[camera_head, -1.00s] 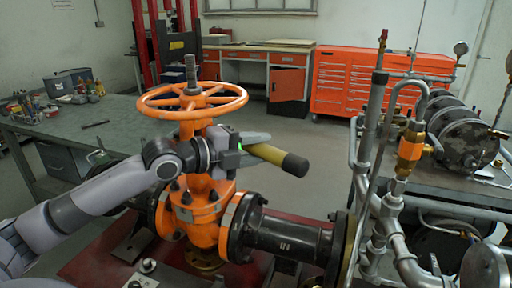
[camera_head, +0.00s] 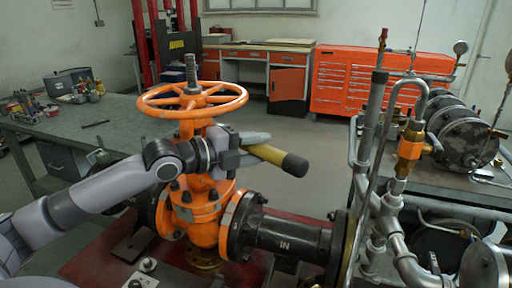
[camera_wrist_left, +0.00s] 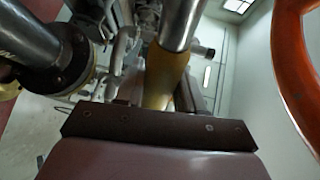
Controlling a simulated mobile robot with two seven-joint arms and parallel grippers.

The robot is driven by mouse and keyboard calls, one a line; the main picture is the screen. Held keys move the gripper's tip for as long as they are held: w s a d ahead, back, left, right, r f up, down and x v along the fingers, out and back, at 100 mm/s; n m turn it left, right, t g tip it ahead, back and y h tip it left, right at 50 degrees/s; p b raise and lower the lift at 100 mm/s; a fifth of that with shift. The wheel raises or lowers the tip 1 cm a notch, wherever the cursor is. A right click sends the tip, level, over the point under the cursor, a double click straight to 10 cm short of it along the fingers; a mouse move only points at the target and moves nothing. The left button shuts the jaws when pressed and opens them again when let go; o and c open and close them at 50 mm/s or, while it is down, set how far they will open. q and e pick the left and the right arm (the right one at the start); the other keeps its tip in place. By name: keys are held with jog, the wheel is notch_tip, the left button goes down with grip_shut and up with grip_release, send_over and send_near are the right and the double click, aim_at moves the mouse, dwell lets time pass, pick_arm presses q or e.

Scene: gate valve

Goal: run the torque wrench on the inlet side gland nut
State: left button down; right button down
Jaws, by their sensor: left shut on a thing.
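The orange gate valve (camera_head: 205,228) stands upright with its orange handwheel (camera_head: 226,103) on top; the handwheel's rim also shows in the left wrist view (camera_wrist_left: 295,75). My left gripper (camera_head: 248,150) is shut on the torque wrench (camera_head: 283,158), just below and right of the wheel. The wrench's yellow grip with a dark end cap points right, toward the inlet side. Its silver shaft and yellow grip show in the left wrist view (camera_wrist_left: 165,75). The wrench head is hidden behind my gripper. The inlet side gland nut cannot be made out; my gripper and wrist cover that area. My right gripper is not in view.
The black inlet pipe (camera_head: 285,238) marked IN runs right from the valve. Grey pipework with a brass fitting (camera_head: 410,150) stands to the right. A workbench (camera_head: 120,120) with tools is behind left. An orange tool cabinet (camera_head: 350,85) is at the back.

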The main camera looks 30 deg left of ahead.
pick_arm(q)
jog(key=shift+f, duration=0.2)
dwell(0.5)
jog(key=shift+r+p, duration=0.15)
jog(key=shift+p, duration=0.15)
jog(key=shift+r+p, duration=1.3)
jog(key=shift+r, duration=0.35)
jog(key=shift+s+d+p, duration=0.2)
jog(key=shift+d+p, duration=0.25)
jog(key=shift+d, duration=0.9)
jog(key=shift+s+d+p, duration=0.25)
jog(key=shift+d+p, duration=0.15)
jog(key=shift+d, duration=1)
jog(key=shift+s+d+p, duration=0.2)
jog(key=shift+d+p, duration=0.25)
jog(key=shift+d, duration=0.9)
jog(key=shift+s+d, duration=0.25)
jog(key=shift+d, duration=1.2)
jog(key=shift+s+d, duration=0.2)
jog(key=shift+d, duration=1.2)
